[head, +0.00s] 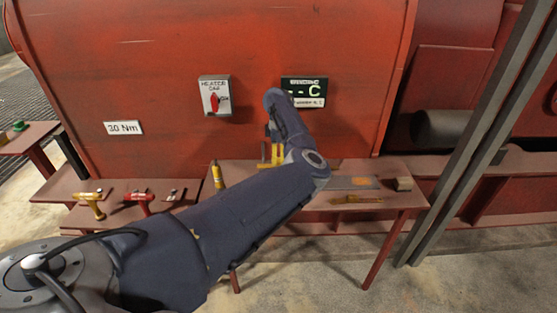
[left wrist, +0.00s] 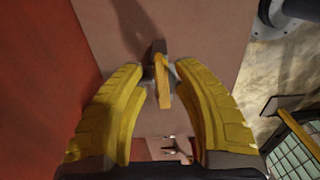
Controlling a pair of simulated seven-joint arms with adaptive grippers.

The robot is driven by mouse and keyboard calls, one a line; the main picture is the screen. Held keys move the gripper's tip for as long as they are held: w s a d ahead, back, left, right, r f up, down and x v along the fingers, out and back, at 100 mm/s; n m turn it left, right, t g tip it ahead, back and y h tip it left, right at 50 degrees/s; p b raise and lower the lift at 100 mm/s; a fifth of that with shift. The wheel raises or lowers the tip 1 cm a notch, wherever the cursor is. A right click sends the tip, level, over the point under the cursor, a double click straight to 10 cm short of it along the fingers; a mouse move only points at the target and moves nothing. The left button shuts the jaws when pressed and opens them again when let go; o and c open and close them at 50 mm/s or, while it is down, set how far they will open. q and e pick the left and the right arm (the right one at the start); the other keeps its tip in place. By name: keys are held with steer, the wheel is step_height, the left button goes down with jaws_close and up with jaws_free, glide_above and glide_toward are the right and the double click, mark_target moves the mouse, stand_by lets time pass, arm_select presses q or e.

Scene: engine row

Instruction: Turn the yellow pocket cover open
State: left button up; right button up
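A narrow yellow-orange piece (left wrist: 162,82) with a dark end shows between my left fingertips in the left wrist view. It may be the pocket cover, but I cannot tell for sure. My left gripper (left wrist: 163,70) has yellow fingers on both sides of this piece, its tips close to it. I cannot tell whether they touch or grip it. In the head view my left gripper (head: 272,155) points down over the middle bench, close to the red engine wall, partly hidden by my forearm. My right gripper is in neither view.
The middle bench (head: 395,171) bears a small block (head: 403,184) and a yellow item (head: 357,199). A yellow cylinder (head: 217,175) stands left of my arm. The left bench holds a yellow tool (head: 91,202) and a red tool (head: 140,200). A heater switch (head: 214,96) is on the wall.

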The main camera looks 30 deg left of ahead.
arm_select(q)
steer(key=shift+f, duration=0.5)
steer(key=shift+c, duration=0.4)
jaws_close()
